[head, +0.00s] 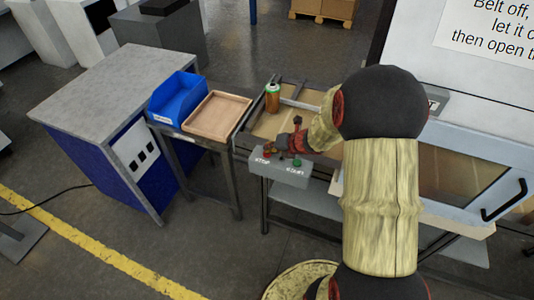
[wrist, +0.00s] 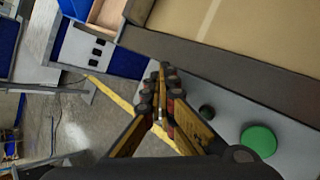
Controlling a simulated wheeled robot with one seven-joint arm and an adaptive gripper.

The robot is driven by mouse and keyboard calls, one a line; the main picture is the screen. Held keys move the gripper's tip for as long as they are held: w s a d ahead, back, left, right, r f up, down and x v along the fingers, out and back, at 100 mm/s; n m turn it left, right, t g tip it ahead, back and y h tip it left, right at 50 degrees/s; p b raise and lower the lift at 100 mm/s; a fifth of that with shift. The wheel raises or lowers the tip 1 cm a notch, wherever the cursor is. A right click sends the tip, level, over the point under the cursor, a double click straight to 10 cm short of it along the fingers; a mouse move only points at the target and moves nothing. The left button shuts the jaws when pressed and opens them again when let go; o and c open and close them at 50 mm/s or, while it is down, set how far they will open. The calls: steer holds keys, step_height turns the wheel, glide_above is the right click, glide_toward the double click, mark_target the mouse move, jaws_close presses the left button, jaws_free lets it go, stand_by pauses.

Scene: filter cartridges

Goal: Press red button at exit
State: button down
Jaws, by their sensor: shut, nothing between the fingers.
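A grey control box (head: 279,172) sits at the front of the conveyor, with a STOP label at its left and a second label at its right. A green button (head: 297,162) is on its right part and also shows in the wrist view (wrist: 258,142). A small dark button (wrist: 207,112) lies between it and my fingers. A small red patch (head: 267,153) shows above the STOP label; I cannot tell red button from finger there. In the wrist view the red button is not visible. My gripper (wrist: 160,72) is shut and empty over the box's left part; contact cannot be told.
An amber cartridge with a green top (head: 272,98) stands on the conveyor (head: 268,124) behind the box. A blue bin (head: 176,95) and a wooden tray (head: 217,115) stand on a side stand to the left. A white machine with a door handle (head: 504,203) is at the right.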

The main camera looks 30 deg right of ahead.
steer(key=shift+r+p, duration=0.8)
steer(key=shift+p, duration=0.05)
step_height(320, 180, up, 5)
steer(key=p, duration=0.4)
steer(key=shift+p, duration=0.3)
stand_by(0.7)
